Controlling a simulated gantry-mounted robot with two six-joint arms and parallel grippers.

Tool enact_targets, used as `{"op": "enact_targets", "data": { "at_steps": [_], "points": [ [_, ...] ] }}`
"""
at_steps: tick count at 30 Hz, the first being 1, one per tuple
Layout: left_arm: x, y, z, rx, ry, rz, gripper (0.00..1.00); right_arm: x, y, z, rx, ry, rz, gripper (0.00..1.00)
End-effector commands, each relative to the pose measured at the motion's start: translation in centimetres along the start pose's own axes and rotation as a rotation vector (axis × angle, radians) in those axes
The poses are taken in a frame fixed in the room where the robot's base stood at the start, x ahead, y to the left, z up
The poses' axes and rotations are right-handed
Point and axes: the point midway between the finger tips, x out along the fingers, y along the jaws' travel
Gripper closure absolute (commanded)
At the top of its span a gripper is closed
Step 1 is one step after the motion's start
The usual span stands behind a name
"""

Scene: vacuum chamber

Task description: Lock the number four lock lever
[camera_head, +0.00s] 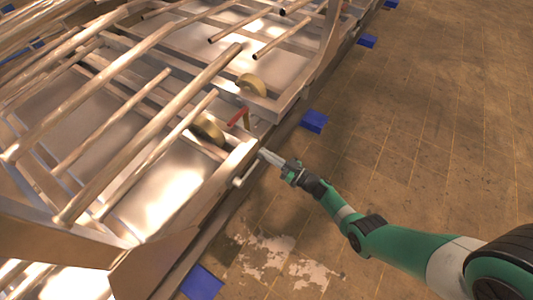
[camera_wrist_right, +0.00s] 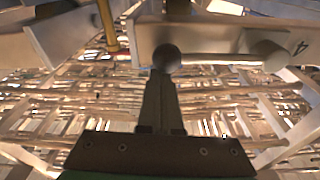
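The number four lock lever (camera_wrist_right: 215,59) is a short metal rod with a round ball knob (camera_wrist_right: 167,58) at one end and a thick round pivot (camera_wrist_right: 264,56) at the other. It lies along a pale metal beam marked "4" (camera_wrist_right: 301,47). In the head view the lever (camera_head: 246,172) shows at the frame's outer corner. My right gripper (camera_head: 268,157) reaches in from the right, its tips at the knob end. In the right wrist view its fingers (camera_wrist_right: 160,85) look closed together, overlapping the knob. Whether they touch it is unclear. My left gripper is out of view.
A red handle (camera_head: 237,117) stands beyond the lever, near two yellowish round parts. The metal frame (camera_head: 225,172) with many long tubes fills the left. Blue blocks (camera_head: 314,121) line its outer edge. The tiled floor (camera_head: 430,130) on the right is clear.

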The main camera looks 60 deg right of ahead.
Motion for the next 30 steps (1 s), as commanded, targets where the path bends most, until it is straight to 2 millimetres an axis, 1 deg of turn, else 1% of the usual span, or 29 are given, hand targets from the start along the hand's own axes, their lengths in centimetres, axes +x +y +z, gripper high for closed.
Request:
{"op": "enact_targets", "data": {
  "at_steps": [1, 5, 12, 15, 18, 22, 30],
  "points": [
    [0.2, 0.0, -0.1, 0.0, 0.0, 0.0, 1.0, -0.5, 0.0, 0.2, 0.002, -0.008, 0.004, 1.0],
    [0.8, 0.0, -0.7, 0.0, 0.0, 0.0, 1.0, -2.5, 0.1, 0.0, 0.004, -0.008, 0.007, 1.0],
    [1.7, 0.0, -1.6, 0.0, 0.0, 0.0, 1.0, -7.7, 0.2, -0.1, 0.003, -0.004, 0.009, 1.0],
    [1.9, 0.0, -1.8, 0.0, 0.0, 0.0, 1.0, -9.6, 0.2, -0.1, 0.002, -0.002, 0.008, 1.0],
    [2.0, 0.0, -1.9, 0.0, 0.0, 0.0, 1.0, -10.8, 0.1, -0.1, 0.002, -0.001, 0.005, 1.0],
    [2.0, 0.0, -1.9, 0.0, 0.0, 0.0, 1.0, -11.5, 0.0, 0.0, 0.002, -0.001, 0.002, 1.0],
    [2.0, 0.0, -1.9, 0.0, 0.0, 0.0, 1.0, -11.5, 0.0, 0.0, 0.001, 0.0, 0.0, 1.0]
  ]
}}
